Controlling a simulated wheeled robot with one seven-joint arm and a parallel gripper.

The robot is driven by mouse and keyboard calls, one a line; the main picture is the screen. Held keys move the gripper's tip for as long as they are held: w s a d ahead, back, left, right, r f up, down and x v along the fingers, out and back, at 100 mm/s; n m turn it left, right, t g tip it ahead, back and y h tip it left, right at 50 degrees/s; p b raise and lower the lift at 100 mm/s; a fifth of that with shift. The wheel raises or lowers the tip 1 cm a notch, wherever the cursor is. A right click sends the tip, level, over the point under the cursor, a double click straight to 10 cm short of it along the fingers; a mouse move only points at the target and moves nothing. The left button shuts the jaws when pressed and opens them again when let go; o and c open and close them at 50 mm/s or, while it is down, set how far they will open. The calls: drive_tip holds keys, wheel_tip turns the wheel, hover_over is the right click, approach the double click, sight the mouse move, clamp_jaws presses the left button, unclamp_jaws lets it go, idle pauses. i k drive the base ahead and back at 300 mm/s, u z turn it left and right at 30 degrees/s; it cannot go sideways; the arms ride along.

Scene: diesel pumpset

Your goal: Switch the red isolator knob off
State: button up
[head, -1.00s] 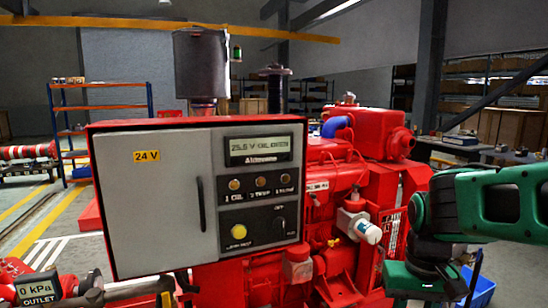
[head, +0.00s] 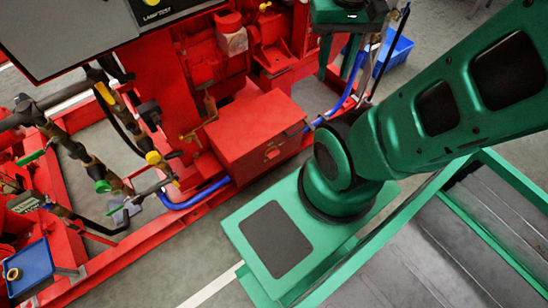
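A red box (head: 258,135) stands low on the red frame of the pumpset, in the middle of the head view. A small red knob-like part (head: 273,153) sits on its front face. It is too small to read its setting or to be sure that it is the isolator. The end of my arm with my gripper (head: 340,66) shows at the top, right of and beyond the box in the picture, apart from it. Dark green finger-like parts hang below my wrist. Whether they stand open or shut is unclear, and nothing held is visible.
Pipes with yellow-handled valves (head: 154,158) and a blue hose (head: 195,194) run left of and below the box. The grey panel cabinet (head: 60,35) overhangs at top left. A blue bin (head: 392,56) stands on the floor at upper right. A blue tray (head: 30,268) is at lower left.

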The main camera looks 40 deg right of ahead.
sight(273, 153)
drive_tip(key=u, duration=0.7)
drive_tip(key=k, duration=1.35)
drive_tip(key=z, duration=0.7)
